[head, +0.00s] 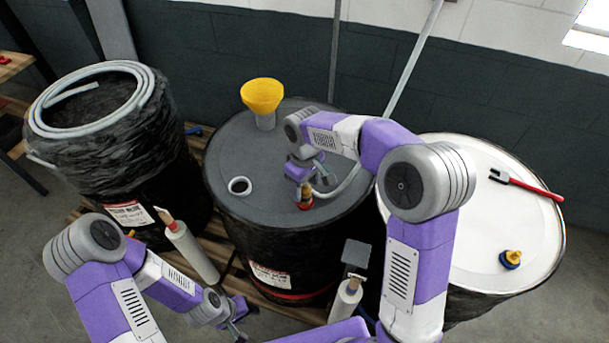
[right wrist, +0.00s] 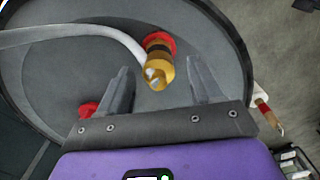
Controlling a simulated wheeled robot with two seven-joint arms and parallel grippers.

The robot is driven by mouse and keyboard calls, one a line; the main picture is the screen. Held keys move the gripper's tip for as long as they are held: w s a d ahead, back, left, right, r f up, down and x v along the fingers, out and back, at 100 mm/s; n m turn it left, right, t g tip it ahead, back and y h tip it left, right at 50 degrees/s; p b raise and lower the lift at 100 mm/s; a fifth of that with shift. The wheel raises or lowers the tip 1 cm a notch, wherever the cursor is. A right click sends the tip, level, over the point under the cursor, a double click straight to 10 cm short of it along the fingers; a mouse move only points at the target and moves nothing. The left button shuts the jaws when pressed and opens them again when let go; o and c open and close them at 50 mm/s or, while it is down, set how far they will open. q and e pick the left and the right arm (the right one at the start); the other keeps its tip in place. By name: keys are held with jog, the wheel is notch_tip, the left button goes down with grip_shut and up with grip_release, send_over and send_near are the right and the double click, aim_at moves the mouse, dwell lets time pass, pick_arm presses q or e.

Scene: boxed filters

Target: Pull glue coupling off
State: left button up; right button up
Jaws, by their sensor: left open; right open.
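The glue coupling (right wrist: 158,72) is a brass-coloured fitting with a dark band, on a red ring on the dark grey drum lid (head: 240,150). In the head view the coupling (head: 305,198) is partly hidden by my right gripper (head: 308,177). A pale grey hose (right wrist: 115,33) runs up to the coupling. In the right wrist view my right gripper (right wrist: 160,70) is open, with one finger on each side of the coupling's line; I cannot tell whether either touches it. My left gripper (head: 238,328) is open and low at the front, away from the drums.
A yellow funnel (head: 263,97) and an open bung hole (head: 239,186) are on the middle drum's lid. The white-topped drum (head: 465,230) holds a red-handled tool (head: 525,185) and a yellow-and-blue fitting (head: 511,258). A black-wrapped drum (head: 130,165) with coiled hose stands left.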

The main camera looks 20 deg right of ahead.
notch_tip(320, 180, down, 2)
jog(key=shift+w+f, duration=0.15)
jog(key=shift+f, duration=0.05)
jog(key=c, duration=1.2)
jog(key=shift+r, duration=0.15)
jog(key=shift+r+p, duration=2.15)
jog(key=shift+r, duration=0.5)
jog(key=shift+r, duration=0.2)
